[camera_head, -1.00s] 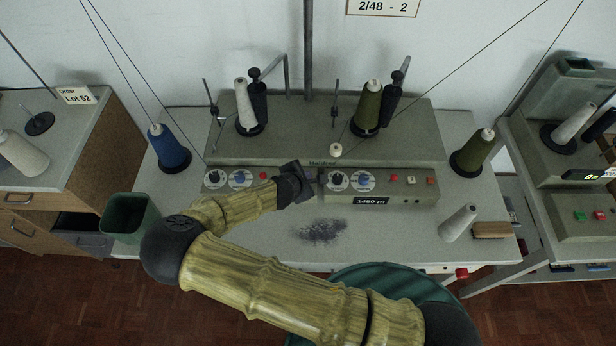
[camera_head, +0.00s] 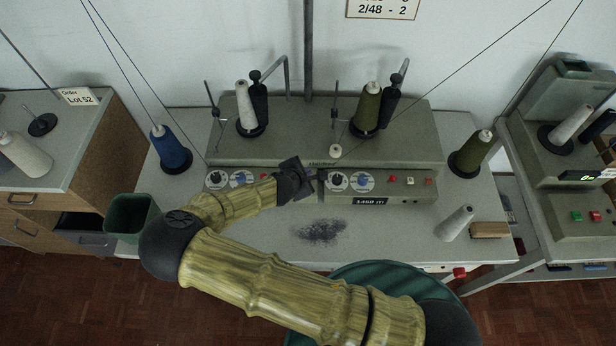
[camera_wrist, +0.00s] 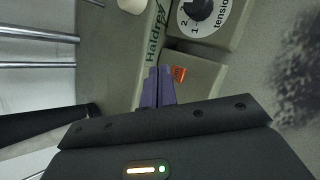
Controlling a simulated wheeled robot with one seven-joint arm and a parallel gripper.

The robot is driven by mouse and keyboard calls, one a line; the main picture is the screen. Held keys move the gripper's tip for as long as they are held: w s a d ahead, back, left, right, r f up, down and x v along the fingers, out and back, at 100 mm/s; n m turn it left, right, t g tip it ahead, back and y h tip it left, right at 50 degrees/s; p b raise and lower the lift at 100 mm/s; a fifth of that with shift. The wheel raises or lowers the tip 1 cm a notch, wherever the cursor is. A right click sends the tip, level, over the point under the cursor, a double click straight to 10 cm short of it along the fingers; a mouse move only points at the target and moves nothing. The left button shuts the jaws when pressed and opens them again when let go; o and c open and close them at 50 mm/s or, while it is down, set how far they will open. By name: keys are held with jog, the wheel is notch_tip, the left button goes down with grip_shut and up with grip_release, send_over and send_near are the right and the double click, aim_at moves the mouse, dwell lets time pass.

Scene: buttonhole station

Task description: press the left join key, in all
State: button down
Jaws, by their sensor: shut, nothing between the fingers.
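In the wrist view an orange-red key (camera_wrist: 179,73) sits on the end of the left control panel (camera_wrist: 190,88), close to the gap between the two panels. I take it to be the left join key; no label on it is readable. My gripper (camera_wrist: 160,72) is shut and empty, its fingertips right beside this key; I cannot tell whether they touch it. In the head view my gripper (camera_head: 317,177) is over the right end of the left panel and hides this key. The right panel (camera_head: 383,190) carries similar red and white keys (camera_head: 411,181).
Dials (camera_head: 337,181) sit just right of my fingertips. Cones of yarn, including a white one (camera_head: 246,108) and an olive one (camera_head: 367,110), stand on the machine behind.

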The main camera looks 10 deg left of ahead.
notch_tip(320, 180, up, 4)
jog(key=p, duration=0.3)
jog(key=shift+r, duration=0.25)
dwell(0.7)
jog(key=s+d+r+m+g+h, duration=0.1)
jog(key=d+r+m+g, duration=0.2)
jog(key=d+m, duration=0.4)
jog(key=d+r+m+g, duration=0.2)
jog(key=d+r+m, duration=0.3)
jog(key=d, duration=0.4)
jog(key=s+d+r+m+y, duration=0.1)
jog(key=s+d+r+m, duration=0.4)
jog(key=d+r+m, duration=0.1)
jog(key=s+d+r+m+g+y, duration=0.1)
jog(key=s+d+r+m, duration=0.4)
jog(key=r, duration=0.4)
jog(key=shift+s+d+r+m+y+b, duration=0.35)
jog(key=shift+d+m, duration=0.55)
jog(key=shift+d, duration=0.35)
jog(key=shift+f, duration=0.1)
